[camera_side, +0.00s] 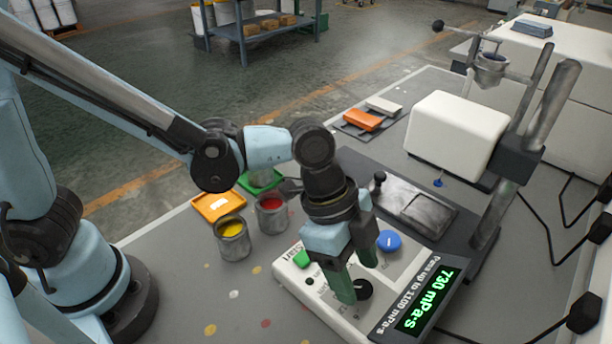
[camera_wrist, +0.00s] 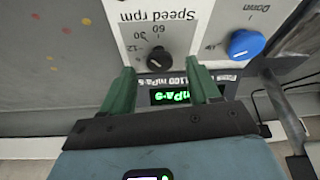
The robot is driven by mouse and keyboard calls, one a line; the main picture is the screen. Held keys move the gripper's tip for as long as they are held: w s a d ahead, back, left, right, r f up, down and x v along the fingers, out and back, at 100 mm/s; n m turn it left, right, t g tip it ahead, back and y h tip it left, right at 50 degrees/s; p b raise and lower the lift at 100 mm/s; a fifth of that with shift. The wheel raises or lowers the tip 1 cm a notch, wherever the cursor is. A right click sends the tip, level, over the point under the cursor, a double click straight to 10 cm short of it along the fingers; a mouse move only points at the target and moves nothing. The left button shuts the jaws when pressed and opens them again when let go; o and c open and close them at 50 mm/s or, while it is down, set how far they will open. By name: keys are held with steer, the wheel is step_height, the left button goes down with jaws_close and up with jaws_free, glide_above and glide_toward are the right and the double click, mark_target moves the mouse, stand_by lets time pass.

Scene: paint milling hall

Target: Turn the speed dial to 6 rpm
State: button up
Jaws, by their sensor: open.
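The speed dial (camera_wrist: 158,61) is a small black round knob on the white control panel (camera_wrist: 185,20). The dial also shows in the side view (camera_side: 363,289), partly behind a finger. My gripper (camera_side: 357,281) is open, its green fingers pointing down at the panel. In the wrist view the fingers (camera_wrist: 161,68) lie on either side of the dial with gaps; contact cannot be told.
A green Start button (camera_side: 302,259) and a blue Down knob (camera_side: 388,241) flank the dial. The display (camera_side: 427,300) reads 730 mPa·s, with "Pass up to 1100 mPa·s" beside it. Open yellow (camera_side: 232,240) and red (camera_side: 271,214) paint cans stand left. A white instrument head (camera_side: 457,133) stands behind.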

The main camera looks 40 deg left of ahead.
steer(key=shift+x, duration=0.85)
steer(key=shift+c, duration=0.2)
steer(key=c, duration=1)
